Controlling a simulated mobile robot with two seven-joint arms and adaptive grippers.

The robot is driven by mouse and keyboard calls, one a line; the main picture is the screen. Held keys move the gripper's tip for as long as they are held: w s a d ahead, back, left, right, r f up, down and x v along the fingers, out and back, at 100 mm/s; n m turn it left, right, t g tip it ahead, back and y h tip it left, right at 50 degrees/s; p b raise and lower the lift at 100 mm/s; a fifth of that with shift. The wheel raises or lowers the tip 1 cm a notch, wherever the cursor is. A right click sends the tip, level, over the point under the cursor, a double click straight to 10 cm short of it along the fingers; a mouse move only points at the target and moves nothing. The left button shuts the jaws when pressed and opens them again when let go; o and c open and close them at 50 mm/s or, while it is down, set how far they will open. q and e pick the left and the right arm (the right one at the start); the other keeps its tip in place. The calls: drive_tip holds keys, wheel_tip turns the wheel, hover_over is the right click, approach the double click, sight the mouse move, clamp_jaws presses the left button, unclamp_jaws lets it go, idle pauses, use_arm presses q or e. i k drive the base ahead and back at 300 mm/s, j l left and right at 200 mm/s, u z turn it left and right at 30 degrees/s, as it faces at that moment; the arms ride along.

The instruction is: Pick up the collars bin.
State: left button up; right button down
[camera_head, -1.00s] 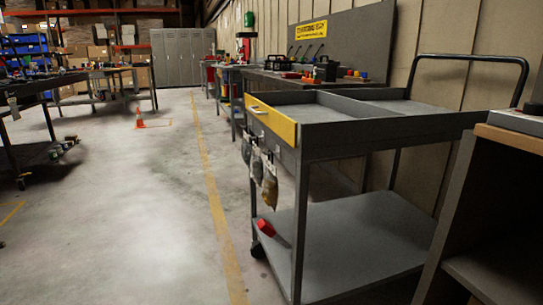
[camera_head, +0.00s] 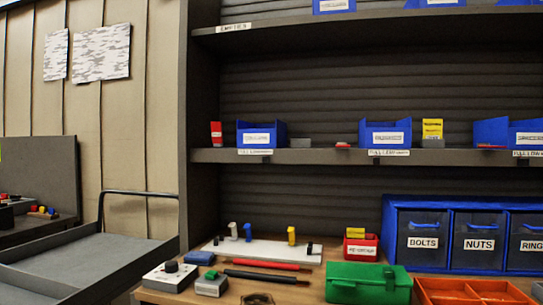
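Several blue open-front bins with white labels stand on the shelves of a dark shelving unit. On the middle shelf, one blue bin (camera_head: 262,129) stands at the left. A second blue bin (camera_head: 386,128) is near the centre, and a third blue bin (camera_head: 510,128) is at the right edge, partly cut off. The small print on their labels is too blurred to read, so I cannot tell which one is the collars bin. Other blue bins show only their lower parts on the top shelf (camera_head: 290,18). Neither of my grippers is in view.
The wooden worktop below holds a blue drawer unit (camera_head: 398,203) labelled bolts, nuts and ring, a green box (camera_head: 368,283), an orange tray (camera_head: 470,291), a red bin (camera_head: 361,246), and rods. A grey cart (camera_head: 95,262) stands at the left.

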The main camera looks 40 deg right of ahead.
sight(249, 135)
drive_tip(key=z, duration=1.3)
